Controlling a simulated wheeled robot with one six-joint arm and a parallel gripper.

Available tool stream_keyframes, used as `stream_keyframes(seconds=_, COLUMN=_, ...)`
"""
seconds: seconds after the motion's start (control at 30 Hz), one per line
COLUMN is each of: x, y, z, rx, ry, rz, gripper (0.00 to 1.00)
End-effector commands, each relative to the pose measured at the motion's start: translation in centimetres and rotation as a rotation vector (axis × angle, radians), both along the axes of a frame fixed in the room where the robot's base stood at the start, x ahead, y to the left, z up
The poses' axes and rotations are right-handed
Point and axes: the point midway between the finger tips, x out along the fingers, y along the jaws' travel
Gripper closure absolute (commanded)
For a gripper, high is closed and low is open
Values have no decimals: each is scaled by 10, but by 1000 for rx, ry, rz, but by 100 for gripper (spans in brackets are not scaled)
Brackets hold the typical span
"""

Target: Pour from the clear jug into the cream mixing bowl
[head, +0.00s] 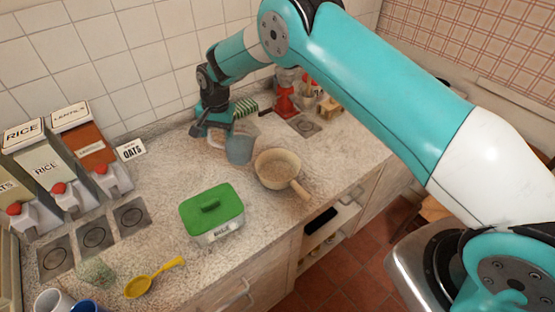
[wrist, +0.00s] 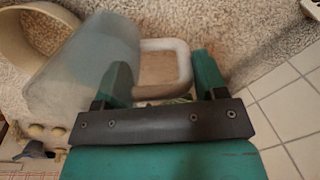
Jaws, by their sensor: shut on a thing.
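The clear jug (head: 240,149) is bluish and see-through. It looks nearly upright just left of the cream mixing bowl (head: 277,173); I cannot tell whether its base touches the counter. My gripper (head: 214,135) is at the jug's left side, shut on its pale handle. In the wrist view the jug (wrist: 85,65) fills the upper left, with its handle (wrist: 184,65) between my gripper's fingers (wrist: 164,75). The bowl has a stubby handle toward the front right; its rim (wrist: 35,45) shows behind the jug. The jug's contents cannot be made out.
A green-lidded container (head: 212,212) stands in front of the jug. A yellow scoop (head: 152,280) and a clear glass (head: 96,274) are at front left. Dispensers (head: 50,172) line the left wall. A red appliance (head: 287,98) and striped green item (head: 246,107) stand behind.

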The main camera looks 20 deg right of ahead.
Motion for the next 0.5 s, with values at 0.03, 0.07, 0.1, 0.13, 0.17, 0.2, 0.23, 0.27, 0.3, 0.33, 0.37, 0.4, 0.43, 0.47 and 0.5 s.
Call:
stream_keyframes(seconds=0.03, x=-2, y=-4, z=10, rx=26, ry=-11, rz=-4, gripper=71)
stream_keyframes(seconds=0.07, x=-2, y=-6, z=11, rx=42, ry=-21, rz=-5, gripper=71)
stream_keyframes(seconds=0.1, x=-4, y=-8, z=12, rx=66, ry=-33, rz=-2, gripper=71)
stream_keyframes(seconds=0.13, x=-5, y=-10, z=13, rx=82, ry=-41, rz=-3, gripper=71)
stream_keyframes(seconds=0.17, x=-6, y=-12, z=15, rx=100, ry=-50, rz=-3, gripper=71)
stream_keyframes(seconds=0.2, x=-7, y=-15, z=15, rx=123, ry=-63, rz=-2, gripper=71)
stream_keyframes(seconds=0.23, x=-8, y=-16, z=17, rx=140, ry=-72, rz=-1, gripper=71)
stream_keyframes(seconds=0.27, x=-9, y=-18, z=18, rx=157, ry=-81, rz=-3, gripper=71)
stream_keyframes(seconds=0.3, x=-11, y=-20, z=20, rx=181, ry=-93, rz=-3, gripper=71)
stream_keyframes(seconds=0.33, x=-12, y=-23, z=20, rx=197, ry=-102, rz=-2, gripper=71)
stream_keyframes(seconds=0.37, x=-13, y=-25, z=22, rx=215, ry=-111, rz=-2, gripper=71)
stream_keyframes(seconds=0.4, x=-14, y=-28, z=23, rx=238, ry=-124, rz=-3, gripper=71)
stream_keyframes(seconds=0.43, x=-16, y=-30, z=24, rx=255, ry=-132, rz=-3, gripper=71)
stream_keyframes(seconds=0.47, x=-17, y=-32, z=24, rx=272, ry=-143, rz=-2, gripper=71)
stream_keyframes(seconds=0.5, x=-18, y=-35, z=26, rx=295, ry=-154, rz=-2, gripper=71)
